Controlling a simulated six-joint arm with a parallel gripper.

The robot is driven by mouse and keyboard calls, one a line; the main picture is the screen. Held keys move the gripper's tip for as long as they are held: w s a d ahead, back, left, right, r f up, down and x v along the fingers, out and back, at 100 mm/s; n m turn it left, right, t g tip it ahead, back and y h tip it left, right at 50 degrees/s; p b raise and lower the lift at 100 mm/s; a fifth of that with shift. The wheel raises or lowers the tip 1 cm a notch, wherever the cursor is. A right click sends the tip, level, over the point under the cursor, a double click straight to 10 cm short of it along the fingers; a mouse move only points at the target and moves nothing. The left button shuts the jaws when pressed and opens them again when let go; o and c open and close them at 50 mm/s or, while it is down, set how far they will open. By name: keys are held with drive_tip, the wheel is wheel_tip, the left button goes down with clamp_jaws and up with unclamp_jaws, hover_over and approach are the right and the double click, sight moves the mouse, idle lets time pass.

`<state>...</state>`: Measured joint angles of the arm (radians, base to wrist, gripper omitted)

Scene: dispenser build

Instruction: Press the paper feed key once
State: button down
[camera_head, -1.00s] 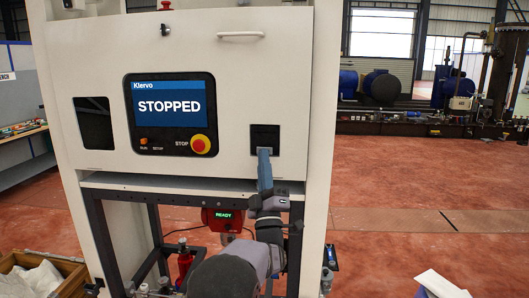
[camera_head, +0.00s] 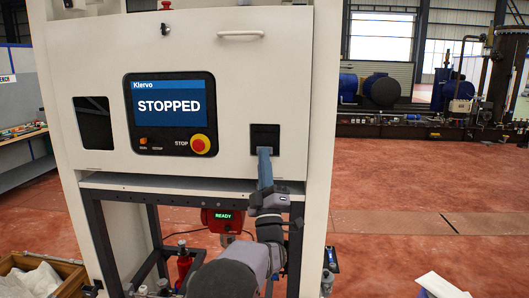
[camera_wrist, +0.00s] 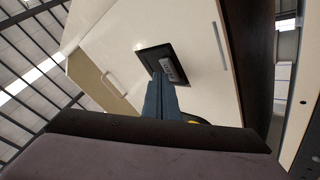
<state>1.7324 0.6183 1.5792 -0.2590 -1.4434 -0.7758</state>
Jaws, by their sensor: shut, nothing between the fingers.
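A white dispenser cabinet (camera_head: 225,90) stands in front of me, with a black recessed panel (camera_head: 265,135) on its right side. In the wrist view that dark panel (camera_wrist: 155,58) holds a small light grey piece with dark marks (camera_wrist: 173,70); I cannot read it or tell if it is the paper feed key. My gripper (camera_head: 264,150) is shut and empty, its blue-grey fingers pointing up at the panel's lower edge. In the wrist view the fingertips (camera_wrist: 161,76) lie close to the grey piece; I cannot tell whether they touch it.
A screen (camera_head: 170,104) reads STOPPED, with a red stop button (camera_head: 200,145) below it. A handle (camera_head: 240,35) sticks out above the panel. Open floor lies to the right.

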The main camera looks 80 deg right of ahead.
drive_tip(key=shift+d+b, duration=0.3)
drive_tip(key=shift+d, duration=0.05)
idle(0.4)
drive_tip(key=shift+a, duration=0.1)
idle(0.3)
drive_tip(key=shift+a+b, duration=0.75)
drive_tip(key=shift+b, duration=0.25)
drive_tip(key=a+b, duration=0.4)
drive_tip(key=a, duration=0.1)
idle(0.9)
